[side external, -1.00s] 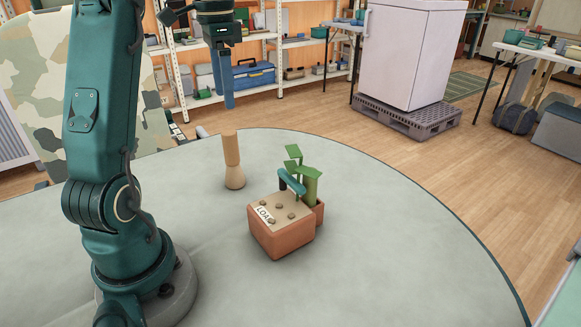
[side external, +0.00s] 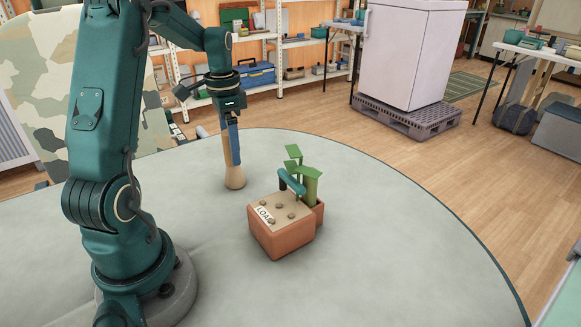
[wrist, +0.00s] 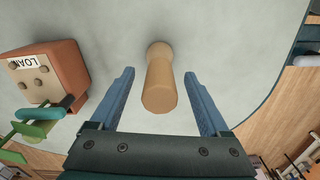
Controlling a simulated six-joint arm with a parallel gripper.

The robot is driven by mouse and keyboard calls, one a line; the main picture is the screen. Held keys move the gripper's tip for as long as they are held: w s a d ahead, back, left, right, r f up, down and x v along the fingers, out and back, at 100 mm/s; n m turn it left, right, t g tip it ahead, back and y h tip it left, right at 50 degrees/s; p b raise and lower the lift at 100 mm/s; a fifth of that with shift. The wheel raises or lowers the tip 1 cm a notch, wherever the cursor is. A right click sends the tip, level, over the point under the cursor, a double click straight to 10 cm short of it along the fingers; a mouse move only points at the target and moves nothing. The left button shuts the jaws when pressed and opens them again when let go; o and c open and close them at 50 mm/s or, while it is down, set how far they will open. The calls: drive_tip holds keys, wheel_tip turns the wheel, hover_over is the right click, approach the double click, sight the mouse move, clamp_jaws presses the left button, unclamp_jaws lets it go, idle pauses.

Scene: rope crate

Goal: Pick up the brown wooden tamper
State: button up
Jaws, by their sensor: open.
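In the wrist view the tamper (wrist: 160,82) shows between the two blue fingers of my gripper (wrist: 162,85), with a gap on each side. The gripper is open and holds nothing. Whether a finger touches the tamper cannot be told from the side view.
A terracotta block labelled LOAN (side external: 282,238) with a teal handle stands right of the tamper. A green potted plant (side external: 310,185) is just behind it. The table (side external: 390,250) is otherwise clear around them. Shelves (side external: 285,50) and a white cabinet (side external: 410,55) stand beyond.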

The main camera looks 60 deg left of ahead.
sight(235, 178)
drive_tip(key=shift+f, duration=2.05)
clamp_jaws()
